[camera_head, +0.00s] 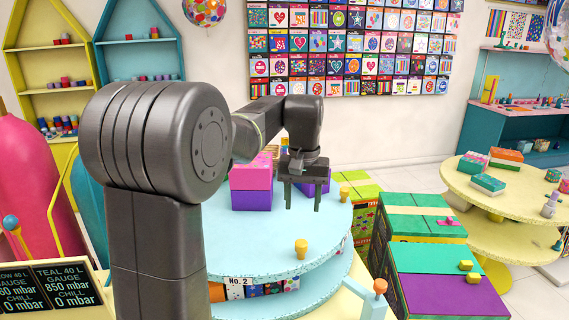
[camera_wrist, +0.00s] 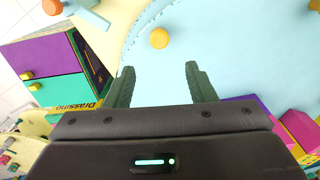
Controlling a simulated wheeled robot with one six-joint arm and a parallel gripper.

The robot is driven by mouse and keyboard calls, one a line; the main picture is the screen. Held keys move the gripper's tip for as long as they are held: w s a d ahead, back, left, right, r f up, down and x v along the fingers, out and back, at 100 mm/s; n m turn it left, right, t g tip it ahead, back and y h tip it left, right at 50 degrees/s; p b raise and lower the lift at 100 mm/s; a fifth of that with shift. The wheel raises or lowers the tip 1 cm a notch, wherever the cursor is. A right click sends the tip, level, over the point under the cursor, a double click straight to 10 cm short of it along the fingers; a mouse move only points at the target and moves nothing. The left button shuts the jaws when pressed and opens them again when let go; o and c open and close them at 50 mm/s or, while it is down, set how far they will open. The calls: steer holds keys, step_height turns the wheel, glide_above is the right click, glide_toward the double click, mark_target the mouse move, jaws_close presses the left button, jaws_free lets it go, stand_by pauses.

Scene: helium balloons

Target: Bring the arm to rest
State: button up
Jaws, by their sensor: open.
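My gripper (camera_head: 303,196) hangs from my dark grey arm above the light blue round table (camera_head: 260,262) in the head view, fingers pointing down. The gripper is open and empty. A small yellow peg-like piece (camera_head: 301,248) stands on the tabletop near its front edge, apart from the fingers. It also shows in the wrist view (camera_wrist: 159,38), beyond the fingertips.
A pink and purple box (camera_head: 251,185) stands on the table beside my gripper, partly behind my arm. Green and purple boxes (camera_head: 450,293) stand to the right. A yellow round table (camera_head: 500,190) is farther right. A pink tank (camera_head: 25,190) stands at left. The tabletop's front is mostly clear.

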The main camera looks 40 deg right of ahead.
mark_target(297, 243)
stand_by(0.4)
step_height(297, 243, down, 8)
steer(key=shift+r, duration=0.1)
stand_by(0.4)
step_height(297, 243, up, 7)
step_height(297, 243, down, 13)
steer(key=shift+f+b, duration=0.15)
steer(key=shift+b, duration=0.85)
steer(key=shift+w+a, duration=0.1)
steer(key=shift+a, duration=0.4)
steer(key=shift+r, duration=0.2)
